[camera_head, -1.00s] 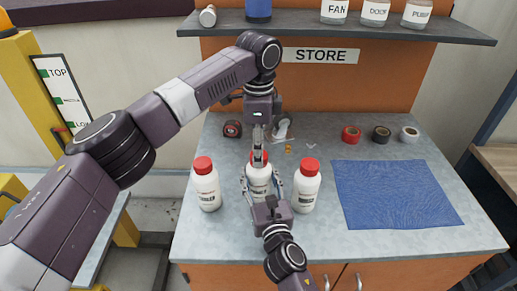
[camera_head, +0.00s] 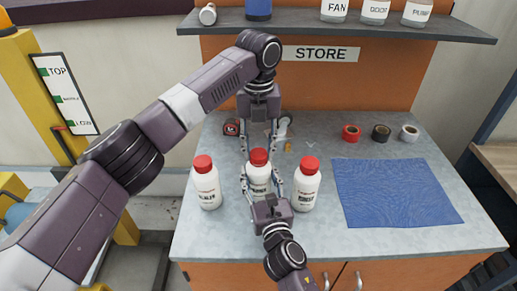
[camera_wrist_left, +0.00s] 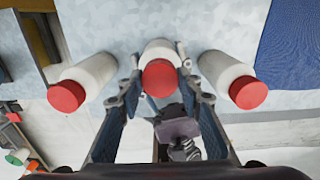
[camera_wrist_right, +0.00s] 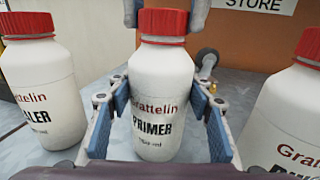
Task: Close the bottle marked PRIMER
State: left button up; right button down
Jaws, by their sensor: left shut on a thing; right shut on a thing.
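The white bottle marked PRIMER (camera_wrist_right: 160,105) stands upright in the middle of three alike bottles and also shows in the head view (camera_head: 258,184). Its red cap (camera_head: 259,157) is on the bottle's neck; whether it is fully tight I cannot tell. My left gripper (camera_head: 259,150) comes from above and is shut on the red cap, one finger on each side; the cap also shows in the left wrist view (camera_wrist_left: 160,78). My right gripper (camera_head: 261,184) comes from the front and is shut on the bottle's body, its blue pads on both sides.
Red-capped bottles stand close on the left (camera_head: 207,186) and right (camera_head: 306,187); the left label ends in "ALER". Tape rolls (camera_head: 381,133) and a blue cloth (camera_head: 395,193) lie to the right. A shelf (camera_head: 340,29) with jars hangs above the back.

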pick_arm(q)
jog(key=m, duration=0.5)
jog(key=o, duration=0.7)
jog(key=shift+r, duration=0.1)
jog(key=shift+r, duration=2.15)
jog(key=shift+c, duration=0.5)
